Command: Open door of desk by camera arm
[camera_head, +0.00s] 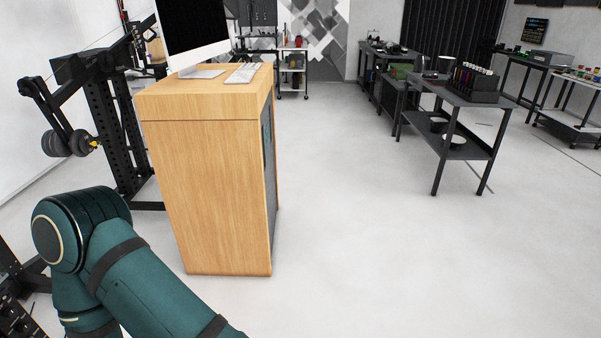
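A light wooden desk (207,195) stands left of centre, upright on the floor, with its plain side panel facing me. Its right face (268,170) is dark and seen at a steep angle, with a wooden frame around it; I cannot make out a handle there. A monitor (192,30) and a white keyboard (242,73) are on top. A black frame with an arm (95,110) stands to the left of the desk. A green link of my own arm crosses the lower left, in front of the desk. Neither of my grippers is in view.
The pale floor (350,230) right of the desk is wide and clear. A dark two-shelf table (455,140) with a rack of bottles (474,83) stands at right. More benches line the right side, and a cart (292,75) stands at the back.

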